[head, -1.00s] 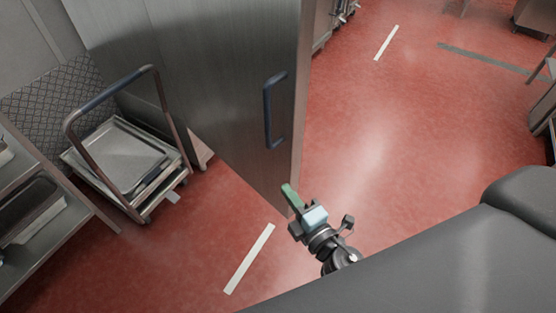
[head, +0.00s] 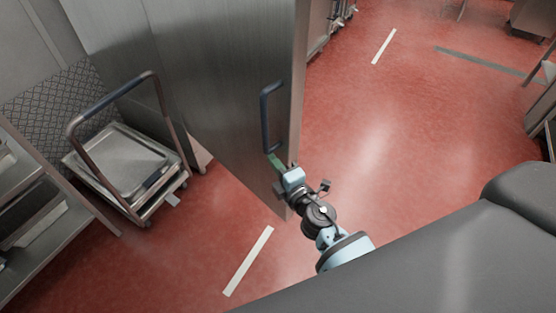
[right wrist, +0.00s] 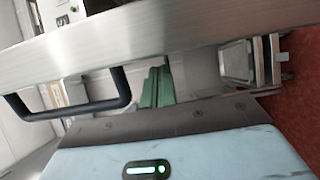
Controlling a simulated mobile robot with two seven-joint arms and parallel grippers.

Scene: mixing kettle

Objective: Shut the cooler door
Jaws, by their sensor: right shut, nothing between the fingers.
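The cooler door (head: 225,90) is a tall brushed-steel panel that stands open at the upper middle of the head view. Its dark blue bar handle (head: 266,118) is upright near the door's right edge. My right gripper (head: 275,161) is shut and empty, its green fingers at the lower end of the handle; I cannot tell if they touch it. In the right wrist view the green fingers (right wrist: 156,88) are together beside the dark handle (right wrist: 75,108), with the steel door edge (right wrist: 170,28) across the top. My left gripper is not in view.
A platform trolley (head: 125,165) with a blue push bar and a steel tray stands left of the door. Steel shelving (head: 50,235) is at the left edge. The red floor (head: 370,130) to the right of the door is open.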

